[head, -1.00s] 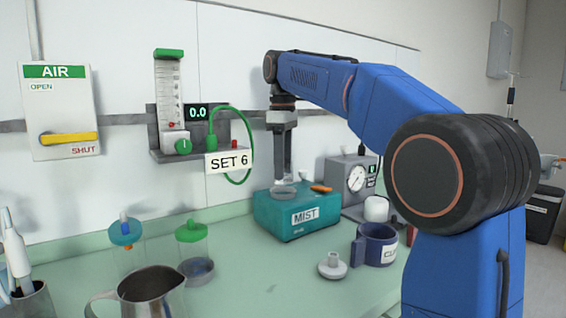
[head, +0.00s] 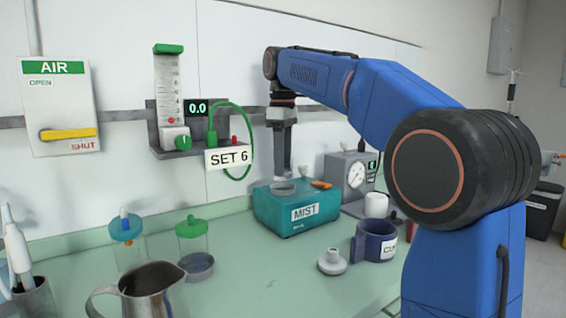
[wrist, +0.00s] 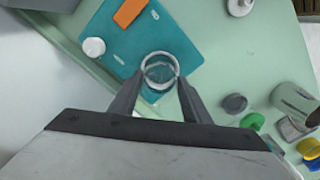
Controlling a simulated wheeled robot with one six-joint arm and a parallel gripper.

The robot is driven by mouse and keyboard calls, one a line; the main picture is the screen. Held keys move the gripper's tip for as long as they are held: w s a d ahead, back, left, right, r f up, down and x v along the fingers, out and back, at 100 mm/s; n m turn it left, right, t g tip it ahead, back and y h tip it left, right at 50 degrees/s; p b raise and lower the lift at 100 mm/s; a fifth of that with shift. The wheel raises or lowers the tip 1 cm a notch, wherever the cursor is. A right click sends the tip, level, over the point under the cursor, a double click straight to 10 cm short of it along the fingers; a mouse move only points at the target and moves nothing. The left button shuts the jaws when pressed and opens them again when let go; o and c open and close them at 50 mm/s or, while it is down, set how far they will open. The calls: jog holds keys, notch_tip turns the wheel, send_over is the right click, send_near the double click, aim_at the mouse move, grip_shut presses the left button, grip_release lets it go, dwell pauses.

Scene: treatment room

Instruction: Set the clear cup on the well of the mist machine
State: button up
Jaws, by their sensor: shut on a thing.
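The mist machine (head: 296,211) is a teal box labelled MIST on the green counter, and its top shows in the wrist view (wrist: 118,52). My gripper (head: 283,178) points straight down over its left part. In the wrist view my gripper (wrist: 159,82) has its two fingers on either side of the clear cup (wrist: 159,68), shut on it. The clear cup also shows in the head view (head: 283,187) at the top of the machine. The well is hidden under the cup. I cannot tell whether the cup touches it.
An orange piece (head: 321,184) lies on the machine's top. A gauge box (head: 349,175) stands behind right. A blue mug (head: 374,241), a grey-white lidded piece (head: 332,262), a steel jug (head: 150,292) and clear jars (head: 193,240) stand around. The counter left of the machine is partly clear.

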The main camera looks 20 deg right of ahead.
jog(key=shift+f, duration=1.55)
dwell(1.4)
jog(key=o, duration=1.2)
jog(key=shift+r, duration=0.1)
jog(key=shift+r, duration=3.4)
